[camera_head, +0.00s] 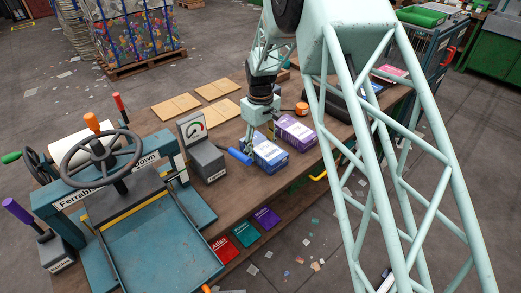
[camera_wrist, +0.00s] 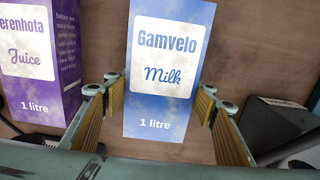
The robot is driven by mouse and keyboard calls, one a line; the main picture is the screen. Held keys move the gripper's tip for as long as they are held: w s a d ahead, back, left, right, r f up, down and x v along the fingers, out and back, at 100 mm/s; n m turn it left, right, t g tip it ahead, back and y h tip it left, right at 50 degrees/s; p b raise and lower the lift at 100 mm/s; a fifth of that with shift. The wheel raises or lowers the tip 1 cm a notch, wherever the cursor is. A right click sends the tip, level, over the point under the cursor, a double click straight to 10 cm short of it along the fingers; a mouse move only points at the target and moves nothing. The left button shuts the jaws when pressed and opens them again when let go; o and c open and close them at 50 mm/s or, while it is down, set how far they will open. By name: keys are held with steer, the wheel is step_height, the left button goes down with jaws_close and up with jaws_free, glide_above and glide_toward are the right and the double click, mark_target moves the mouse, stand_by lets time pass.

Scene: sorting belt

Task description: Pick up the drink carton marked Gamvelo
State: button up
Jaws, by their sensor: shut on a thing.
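The blue-and-white drink carton marked Gamvelo Milk (camera_head: 270,157) is at the work table's front edge in the head view. In the wrist view the Gamvelo carton (camera_wrist: 158,112) shows its label face, with "1 litre" near its lower end. My gripper (camera_head: 256,141) is over the carton's left end. I cannot tell whether the carton is clear of the table.
A purple juice carton (camera_head: 296,132) lies close beside, to the left in the wrist view (camera_wrist: 45,65). A grey dial box (camera_head: 206,160) and a blue-handled tool (camera_head: 239,156) are near the gripper. A teal press (camera_head: 155,230) fills the table's left end.

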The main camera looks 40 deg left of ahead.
mark_target(261, 149)
steer(key=shift+r, duration=0.15)
steer(key=shift+r+p, duration=0.85)
steer(key=shift+r, duration=4)
steer(key=shift+d, duration=0.1)
